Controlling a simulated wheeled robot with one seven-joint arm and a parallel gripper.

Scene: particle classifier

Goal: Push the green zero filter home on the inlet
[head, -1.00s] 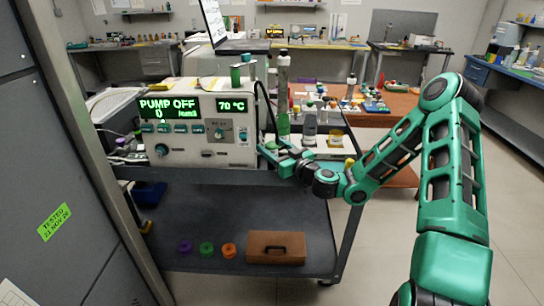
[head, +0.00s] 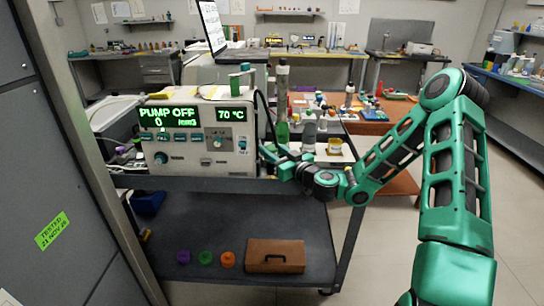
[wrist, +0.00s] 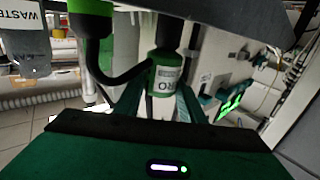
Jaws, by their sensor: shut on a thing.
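The green zero filter (wrist: 165,78) is a small green cylinder with a white label, partly readable as "RO". It sits between my two finger pads in the wrist view. My gripper (head: 268,153) is shut on it, low beside the right side of the particle instrument (head: 196,135). A black tube curves to the filter's upper side in the wrist view, and a dark part stands above it. I cannot tell whether the filter touches the inlet or is seated on it. In the head view the filter cannot be made out clearly.
The instrument display reads PUMP OFF, 0. A green bottle (head: 282,133) and other vessels stand close right of it. The cart's lower shelf holds colored caps (head: 206,258) and a brown box (head: 275,256).

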